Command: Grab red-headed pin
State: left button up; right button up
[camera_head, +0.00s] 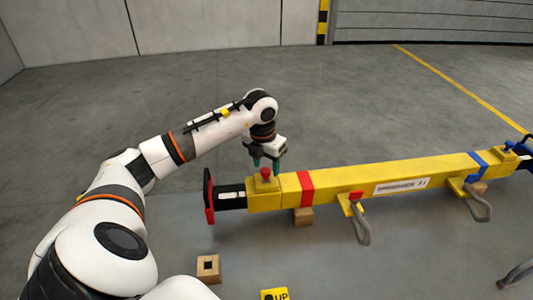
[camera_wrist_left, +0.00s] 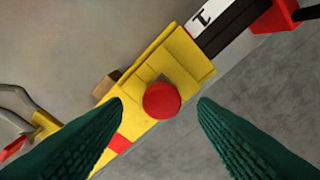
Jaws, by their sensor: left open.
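The red-headed pin (camera_head: 265,173) stands in the yellow block at the left end of a long yellow beam (camera_head: 350,183). Its round red head also shows in the left wrist view (camera_wrist_left: 162,99), just beyond and between my fingertips. My left gripper (camera_head: 266,164) is open above the pin, pointing down, with green fingers. In the left wrist view the left gripper's fingers (camera_wrist_left: 160,103) are wide apart, one on each side of the head, and do not appear to touch it. My right gripper is not in view.
The beam rests on wooden blocks (camera_head: 303,216). Grey handles (camera_head: 361,222) hang from its near side. A blue-headed pin (camera_head: 509,146) stands at the right end. A wooden block with a square hole (camera_head: 208,268) and a yellow "UP" block (camera_head: 274,294) lie in front. The floor behind is clear.

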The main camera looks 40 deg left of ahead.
aim_at(266, 170)
pick_arm(q)
notch_tip(266, 170, down, 2)
jog(key=shift+s+f+p, duration=0.1)
jog(key=shift+f+p, duration=0.05)
jog(key=shift+p, duration=0.2)
jog(key=shift+a+f, duration=0.1)
jog(key=shift+f, duration=0.4)
jog(key=shift+c, duration=0.2)
jog(key=c, duration=0.9)
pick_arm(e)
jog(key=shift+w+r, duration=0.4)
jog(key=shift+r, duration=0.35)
